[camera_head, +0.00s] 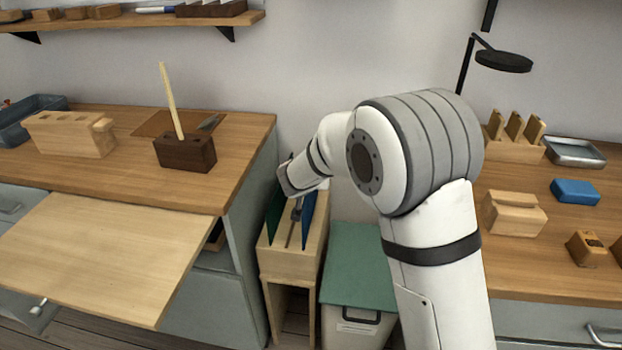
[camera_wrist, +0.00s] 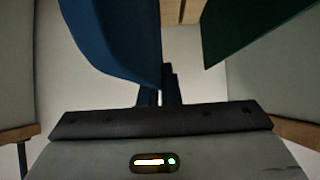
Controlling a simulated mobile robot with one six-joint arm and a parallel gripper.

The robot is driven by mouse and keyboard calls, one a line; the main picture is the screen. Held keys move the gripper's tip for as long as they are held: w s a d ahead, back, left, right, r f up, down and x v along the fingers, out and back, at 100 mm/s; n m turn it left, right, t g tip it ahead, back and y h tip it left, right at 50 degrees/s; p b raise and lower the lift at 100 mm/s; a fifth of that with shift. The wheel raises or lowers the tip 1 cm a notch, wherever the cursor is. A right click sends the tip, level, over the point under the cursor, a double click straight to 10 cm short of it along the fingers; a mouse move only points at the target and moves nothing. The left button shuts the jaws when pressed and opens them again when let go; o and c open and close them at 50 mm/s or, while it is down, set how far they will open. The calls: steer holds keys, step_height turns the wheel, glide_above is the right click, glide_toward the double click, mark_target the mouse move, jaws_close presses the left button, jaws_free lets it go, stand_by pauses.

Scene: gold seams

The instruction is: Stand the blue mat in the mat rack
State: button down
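The mat rack (camera_head: 306,262) is a narrow light wooden stand with upright slots, low between the two benches. The blue mat (camera_head: 309,218) stands upright at the rack's right side. A dark green mat (camera_head: 275,215) stands at its left. My gripper (camera_head: 296,212) reaches down at the rack between the two mats, close beside the blue one. In the wrist view the blue mat (camera_wrist: 118,38) comes in from upper left and meets my fingertips (camera_wrist: 161,88). The green mat (camera_wrist: 250,28) hangs at upper right, apart from the fingers. Whether the fingers grip the blue mat is unclear.
A green-lidded bin (camera_head: 353,265) stands right of the rack. The left bench (camera_head: 245,150) has a pulled-out board (camera_head: 100,250) and wooden holders. The right bench (camera_head: 510,265) carries a blue block (camera_head: 575,191) and wooden blocks. My arm hides part of the wall and bin.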

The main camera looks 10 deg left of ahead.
steer(key=shift+f+b, duration=1.7)
steer(key=shift+b, duration=0.6)
steer(key=c, duration=1.6)
jaws_free()
steer(key=shift+o, duration=0.2)
steer(key=shift+b+v, duration=0.4)
steer(key=shift+v, duration=4.15)
steer(key=shift+r+p, duration=1.7)
steer(key=shift+r, duration=1.25)
